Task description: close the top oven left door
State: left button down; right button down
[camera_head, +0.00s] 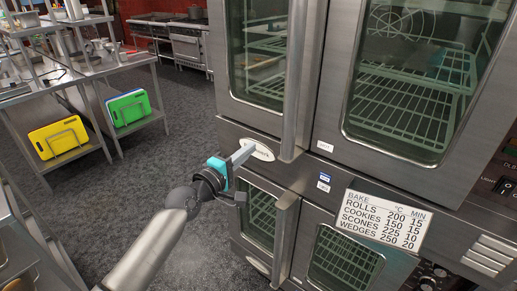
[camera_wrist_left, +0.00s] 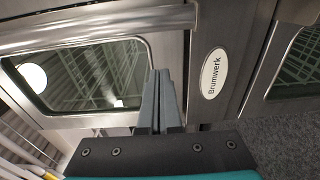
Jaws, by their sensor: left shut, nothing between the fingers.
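The top oven left door (camera_head: 226,60) is a steel-framed glass door with a long vertical handle (camera_head: 298,80) on its right side. It looks flush or nearly flush with the oven front; a small gap cannot be ruled out. The door's window (camera_wrist_left: 85,75) also shows in the left wrist view. My left gripper (camera_head: 245,152) is shut and empty, just below the door's lower edge, by the oval Brumwerk label. In the left wrist view its fingers (camera_wrist_left: 160,95) overlap the door's frame; contact cannot be told. My right gripper is out of view.
The top right door (camera_head: 327,120) looks shut. Below are the lower oven doors (camera_head: 284,225) and a bake-time sign (camera_head: 386,219). Steel shelving with yellow (camera_head: 58,139) and green (camera_head: 129,107) boards stands left. Carpet (camera_head: 180,110) is clear between.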

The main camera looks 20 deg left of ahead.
aim_at(282, 140)
pick_arm(q)
jog(key=shift+w+d, duration=0.35)
jog(key=shift+d, duration=0.3)
jog(key=shift+w+d, duration=0.35)
jog(key=shift+d, duration=0.3)
jog(key=w+d, duration=0.2)
jog(key=d+p, duration=0.1)
jog(key=shift+w+d+r, duration=0.25)
jog(key=shift+w+d, duration=0.15)
